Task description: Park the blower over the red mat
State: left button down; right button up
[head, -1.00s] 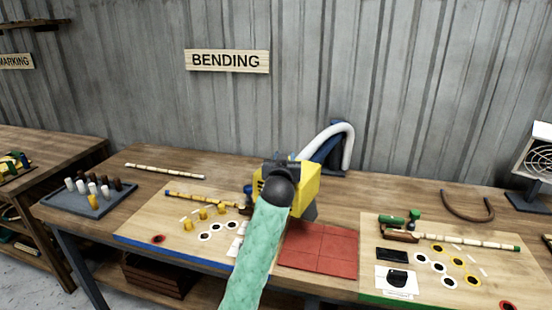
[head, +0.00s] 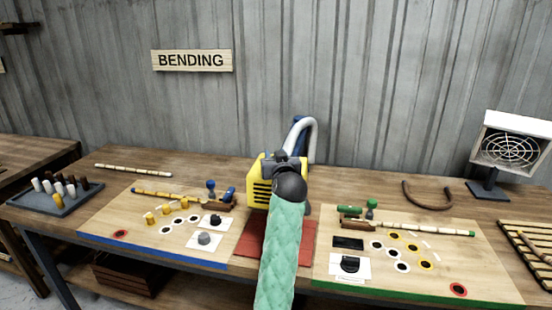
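The blower (head: 262,185) is a yellow box with dark slots and grey parts, in the middle of the head view. It appears in front of the back part of the red mat (head: 250,243), a flat red tiled square on the bench. Its height above the mat is hard to tell. My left arm, in a green sleeve with a dark round joint, comes up from the bottom centre and covers part of the blower and mat. The gripper's fingers are hidden behind that joint. The blower moves with the arm, so it appears held. My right gripper is not in view.
A blue-edged board (head: 105,226) with rattan and small parts lies left of the mat, a green-edged board (head: 470,270) right of it. A white hose (head: 313,135) on a blue stand rises behind the blower. A fan-like panel (head: 512,145) stands at the right.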

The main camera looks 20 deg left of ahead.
pick_arm(q)
jog(key=shift+d, duration=0.1)
dwell(0.3)
jog(key=c, duration=1)
grip_release()
jog(key=shift+w, duration=0.1)
jog(key=shift+o, duration=0.2)
jog(key=shift+f, duration=0.1)
